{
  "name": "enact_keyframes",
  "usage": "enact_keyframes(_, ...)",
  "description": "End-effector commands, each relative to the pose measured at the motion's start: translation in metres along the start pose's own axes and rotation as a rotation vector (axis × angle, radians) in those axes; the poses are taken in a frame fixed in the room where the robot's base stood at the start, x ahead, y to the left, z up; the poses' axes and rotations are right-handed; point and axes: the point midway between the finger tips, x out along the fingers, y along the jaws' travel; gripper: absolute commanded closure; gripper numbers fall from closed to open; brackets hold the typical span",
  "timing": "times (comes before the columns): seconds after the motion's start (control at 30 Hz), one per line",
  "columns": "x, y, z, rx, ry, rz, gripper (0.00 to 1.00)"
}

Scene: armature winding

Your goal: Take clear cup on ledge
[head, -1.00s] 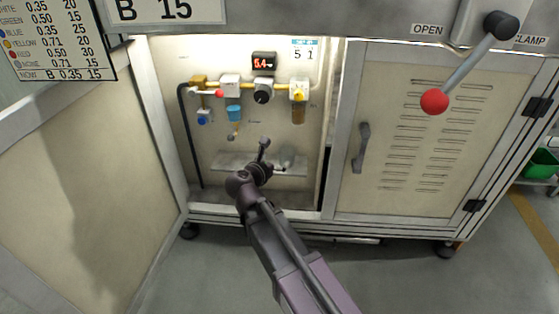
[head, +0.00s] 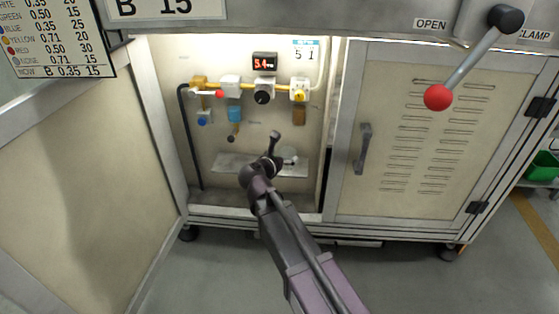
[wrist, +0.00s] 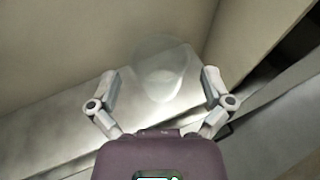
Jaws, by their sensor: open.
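The clear cup (wrist: 162,68) is a faint, see-through rounded shape on the pale ledge (head: 232,164) inside the open cabinet. In the wrist view it shows between the two open fingers of my gripper (wrist: 160,82), with a gap on each side. I see no contact, and I cannot tell how deep it is between the fingers. In the head view my gripper (head: 281,149) is in front of the ledge's right half and hides most of the cup.
The cabinet's left wall (head: 165,130) and the shut louvred door (head: 405,130) flank the opening. Valves and regulators (head: 264,90) with a red display hang on the back panel above the ledge. The cabinet floor (head: 228,200) below it is bare.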

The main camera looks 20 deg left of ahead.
Motion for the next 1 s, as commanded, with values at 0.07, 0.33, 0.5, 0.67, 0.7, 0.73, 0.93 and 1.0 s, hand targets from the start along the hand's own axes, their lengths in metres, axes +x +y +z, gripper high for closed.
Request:
enact_keyframes(0.07, 0.012, 0.001, 0.0, 0.0, 0.0, -0.002, 0.0)
enact_keyframes(0.33, 0.028, 0.0, 0.001, 0.0, 0.001, -0.001, 0.0)
enact_keyframes(0.5, 0.028, -0.001, 0.001, 0.0, 0.001, -0.001, 0.0)
enact_keyframes(0.67, 0.028, -0.001, 0.001, 0.0, 0.001, -0.001, 0.0)
enact_keyframes(0.7, 0.028, -0.001, 0.001, 0.0, 0.001, -0.001, 0.0)
enact_keyframes(0.73, 0.028, -0.001, 0.001, 0.0, 0.001, -0.001, 0.0)
enact_keyframes(0.93, 0.028, -0.001, 0.001, 0.001, 0.001, -0.002, 0.24)
enact_keyframes(1.0, 0.028, -0.001, 0.001, 0.001, 0.001, -0.002, 0.45)
